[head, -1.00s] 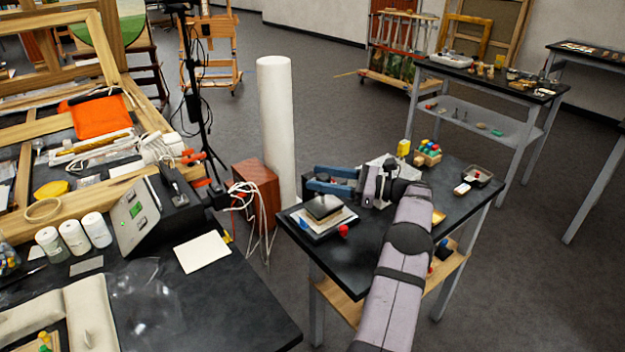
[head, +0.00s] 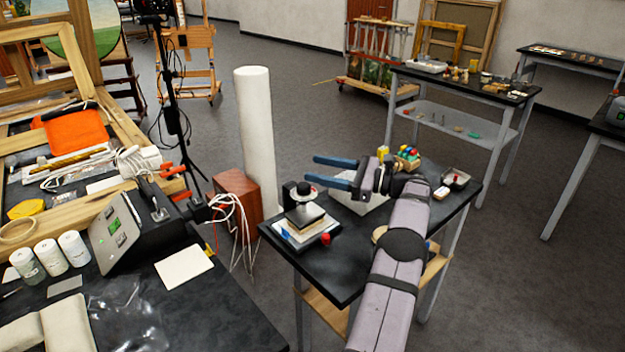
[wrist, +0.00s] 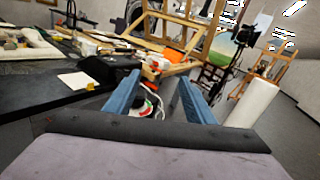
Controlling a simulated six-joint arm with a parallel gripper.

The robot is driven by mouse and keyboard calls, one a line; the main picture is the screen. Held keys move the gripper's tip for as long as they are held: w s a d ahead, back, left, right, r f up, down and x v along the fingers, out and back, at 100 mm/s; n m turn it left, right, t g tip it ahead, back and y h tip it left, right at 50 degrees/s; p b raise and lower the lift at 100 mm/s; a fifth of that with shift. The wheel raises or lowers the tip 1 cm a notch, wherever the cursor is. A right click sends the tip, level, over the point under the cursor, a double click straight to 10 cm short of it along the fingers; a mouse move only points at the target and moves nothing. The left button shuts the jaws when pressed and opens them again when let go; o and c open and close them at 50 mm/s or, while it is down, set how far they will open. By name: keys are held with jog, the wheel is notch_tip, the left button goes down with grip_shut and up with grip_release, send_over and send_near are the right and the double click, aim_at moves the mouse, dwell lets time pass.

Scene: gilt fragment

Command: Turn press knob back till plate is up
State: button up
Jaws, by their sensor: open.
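The small press (head: 289,197) stands at the left end of the dark side table. Its round knob (head: 304,190) sits at the top, above a dark square plate (head: 305,216). Under the plate is a pale, wood-coloured layer over white and blue sheets; I cannot tell whether there is a gap. My gripper (head: 312,172) has two blue fingers, spread apart and empty. It points left, just above and behind the knob in the picture, and I cannot tell whether it touches it.
A red knob (head: 326,239) is at the press's front right corner. A white column (head: 257,140) and a red-brown box (head: 237,190) with white cables stand behind left. Coloured bottles (head: 406,157) and a small tray (head: 456,178) are farther right.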

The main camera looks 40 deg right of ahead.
aim_at(300, 191)
jog(key=w+d+f+m+g+h, duration=0.25)
jog(key=w+d+h, duration=0.45)
jog(key=w+h, duration=0.55)
jog(key=s+r+g+h, duration=0.1)
jog(key=s+g+h, duration=0.5)
jog(key=s+h, duration=0.15)
jog(key=s+a+f+n+g+h+b, duration=0.3)
jog(key=s+a+f, duration=0.1)
jog(key=s+a, duration=0.25)
jog(key=a+r+n+h, duration=0.1)
jog(key=a+n, duration=0.1)
jog(key=a+r+n+h+p, duration=0.1)
jog(key=a+n, duration=0.2)
jog(key=w+a+r+n+h+p, duration=0.1)
jog(key=a+n, duration=0.1)
jog(key=a, duration=0.1)
jog(key=shift+a+r+n+t+h, duration=0.1)
jog(key=shift+r+n+t+h, duration=0.15)
jog(key=shift+r+t+h, duration=0.15)
jog(key=f+n+p, duration=0.1)
jog(key=n, duration=0.1)
jog(key=w+f+n+p, duration=0.1)
jog(key=n, duration=0.1)
jog(key=shift+n+t, duration=0.25)
jog(key=shift+n, duration=0.05)
jog(key=shift+a+f+n, duration=0.1)
jog(key=shift+f+n, duration=0.3)
jog(key=shift+n, duration=0.3)
jog(key=shift+p+x, duration=1.15)
jog(key=shift+x, duration=2.55)
